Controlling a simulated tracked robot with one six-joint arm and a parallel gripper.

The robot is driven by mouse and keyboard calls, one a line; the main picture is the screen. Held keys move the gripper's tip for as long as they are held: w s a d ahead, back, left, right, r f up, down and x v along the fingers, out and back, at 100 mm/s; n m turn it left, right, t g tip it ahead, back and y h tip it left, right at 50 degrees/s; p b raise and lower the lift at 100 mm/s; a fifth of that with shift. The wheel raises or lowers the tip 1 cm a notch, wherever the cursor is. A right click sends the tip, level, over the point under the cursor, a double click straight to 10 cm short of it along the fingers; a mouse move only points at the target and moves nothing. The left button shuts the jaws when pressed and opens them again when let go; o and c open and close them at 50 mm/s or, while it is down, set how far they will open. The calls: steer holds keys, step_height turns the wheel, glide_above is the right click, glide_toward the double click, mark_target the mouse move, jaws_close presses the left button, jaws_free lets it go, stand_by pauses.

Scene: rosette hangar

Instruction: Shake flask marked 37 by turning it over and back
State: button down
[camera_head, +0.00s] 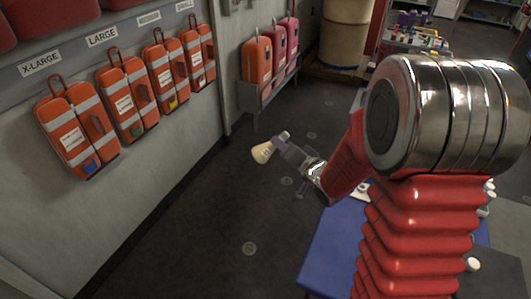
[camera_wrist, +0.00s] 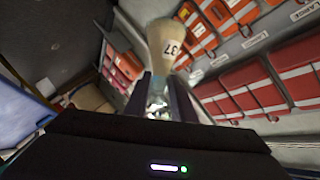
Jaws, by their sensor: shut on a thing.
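The flask marked 37 (camera_wrist: 165,42) is pale, with a wide body and a narrow neck. In the wrist view its dark number 37 faces me. My gripper (camera_wrist: 161,98) is shut on its neck, one dark finger on each side. In the head view the flask (camera_head: 263,152) is held out in the air over the dark floor, left of the blue table. It is tilted there, its wide body at the lower left and its neck at the upper right. My gripper (camera_head: 284,142) is small in that view, and it partly hides the neck.
A blue table (camera_head: 332,247) stands at the lower right, partly hidden by my arm, with small white items at its right side. Orange cases (camera_head: 77,128) hang on the left wall. More cases (camera_head: 257,64) stand on a rack at the back. The floor around the flask is clear.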

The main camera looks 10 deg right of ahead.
steer(key=m+y, duration=0.1)
steer(key=m, duration=0.1)
steer(key=m+t+y, duration=0.1)
steer(key=m, duration=0.2)
steer(key=shift+t, duration=0.3)
steer(key=m+t, duration=0.1)
steer(key=m, duration=0.2)
steer(key=m+t, duration=0.1)
steer(key=m, duration=0.2)
steer(key=shift+m+y, duration=0.3)
steer(key=shift+m, duration=0.1)
stand_by(0.4)
steer(key=n+g, duration=0.1)
steer(key=n, duration=0.2)
steer(key=n+g, duration=0.1)
steer(key=n, duration=0.3)
